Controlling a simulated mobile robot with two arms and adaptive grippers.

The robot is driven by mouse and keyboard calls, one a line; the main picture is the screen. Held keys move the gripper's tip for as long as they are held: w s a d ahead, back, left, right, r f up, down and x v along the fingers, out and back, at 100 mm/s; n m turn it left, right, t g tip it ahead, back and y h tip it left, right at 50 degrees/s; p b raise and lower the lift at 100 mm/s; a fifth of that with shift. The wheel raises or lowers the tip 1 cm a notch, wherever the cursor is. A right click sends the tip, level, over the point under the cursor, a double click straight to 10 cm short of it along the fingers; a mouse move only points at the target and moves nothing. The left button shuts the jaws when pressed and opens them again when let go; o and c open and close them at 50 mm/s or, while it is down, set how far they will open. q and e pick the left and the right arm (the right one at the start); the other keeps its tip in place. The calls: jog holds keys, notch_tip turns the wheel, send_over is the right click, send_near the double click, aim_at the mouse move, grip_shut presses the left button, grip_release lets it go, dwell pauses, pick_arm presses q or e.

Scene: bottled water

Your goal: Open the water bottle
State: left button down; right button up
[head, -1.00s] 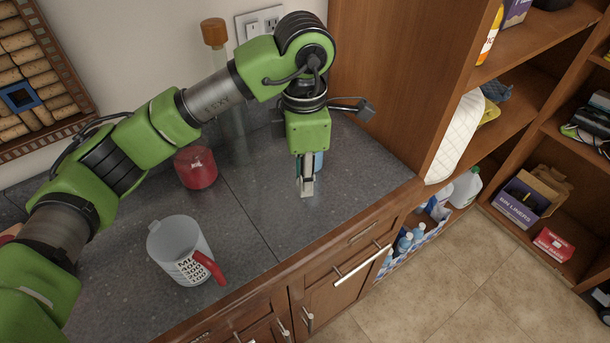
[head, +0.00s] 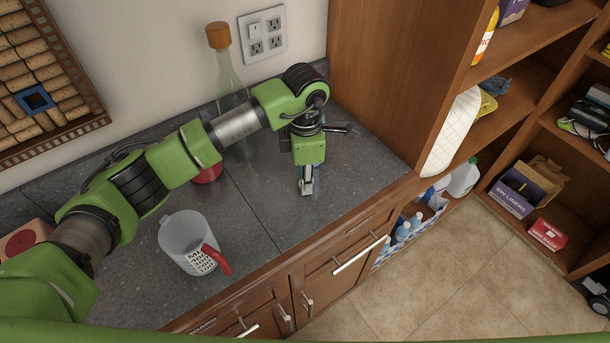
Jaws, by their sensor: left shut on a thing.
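My left gripper (head: 306,190) points down over the grey counter, close to the wooden cabinet side. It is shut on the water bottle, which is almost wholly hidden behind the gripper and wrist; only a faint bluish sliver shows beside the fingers. I cannot tell the cap's state or whether the bottle touches the counter. My right gripper is not in view.
A clear measuring jug (head: 187,245) with a red handle stands at the counter's front. A tall corked glass bottle (head: 226,75) and a partly hidden red jar (head: 208,174) are behind my arm. Several blue-capped bottles (head: 404,230) sit in a low case beside the shelves.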

pick_arm(q)
jog(key=shift+f, duration=0.15)
jog(key=c, duration=1.8)
grip_release()
jog(key=shift+r, duration=0.3)
jog(key=shift+r+b, duration=1.95)
jog(key=shift+r, duration=3.95)
